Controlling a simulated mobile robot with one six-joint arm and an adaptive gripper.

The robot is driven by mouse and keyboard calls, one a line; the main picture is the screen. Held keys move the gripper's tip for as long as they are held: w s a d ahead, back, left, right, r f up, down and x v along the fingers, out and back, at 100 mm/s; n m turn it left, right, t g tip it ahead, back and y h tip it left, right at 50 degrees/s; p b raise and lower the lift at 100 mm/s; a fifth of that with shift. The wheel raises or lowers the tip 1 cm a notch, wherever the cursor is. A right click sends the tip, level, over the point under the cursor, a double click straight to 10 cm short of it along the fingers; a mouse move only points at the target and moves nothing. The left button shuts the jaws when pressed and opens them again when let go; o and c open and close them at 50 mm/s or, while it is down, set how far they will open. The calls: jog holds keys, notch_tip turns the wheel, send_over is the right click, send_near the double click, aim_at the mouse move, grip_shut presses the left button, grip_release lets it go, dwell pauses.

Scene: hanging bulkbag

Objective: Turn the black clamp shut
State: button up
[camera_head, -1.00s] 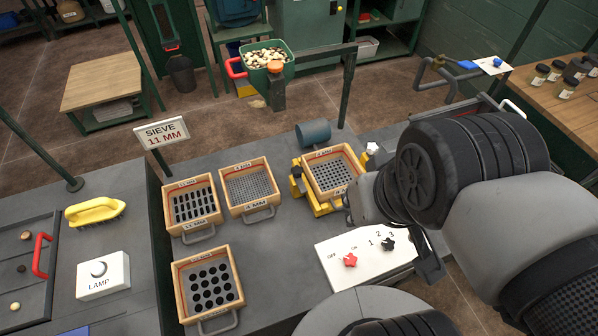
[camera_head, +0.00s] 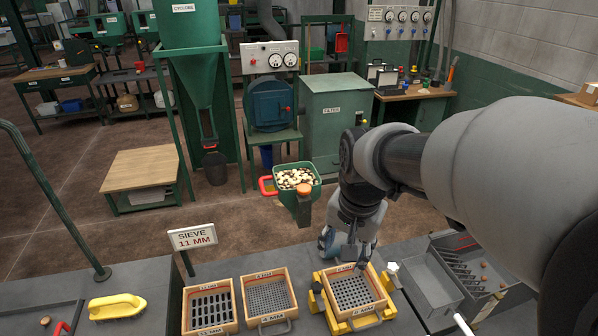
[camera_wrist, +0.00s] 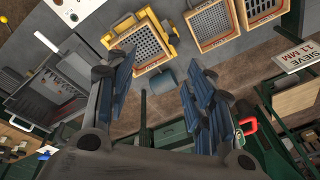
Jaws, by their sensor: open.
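My gripper (camera_head: 345,245) hangs over the back edge of the shaker. In the wrist view my gripper (camera_wrist: 157,76) is open, blue-padded fingers wide apart and nothing held.
Two more wooden sieves (camera_head: 210,304) (camera_head: 268,296) sit left of the shaker, near the SIEVE 11 MM sign (camera_head: 192,237). A green hopper of pale pieces (camera_head: 297,180) stands behind. A grey divided tray (camera_head: 437,285) is at the right. A control panel with knobs (camera_wrist: 78,12) shows in the wrist view.

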jog(key=w+a+f+m+g+p, duration=0.1)
jog(key=w+a+f+m+p, duration=0.15)
jog(key=w+f, duration=0.4)
jog(key=m+g+p, duration=0.1)
jog(key=m+p, duration=0.1)
jog(key=m, duration=0.1)
send_near(316, 287)
notch_tip(316, 287, down, 9)
jog(key=shift+w+a+r+b, duration=0.1)
jog(key=shift+r+b, duration=0.1)
jog(key=shift+b, duration=0.6)
jog(key=shift+c, duration=0.6)
jog(key=c, duration=1)
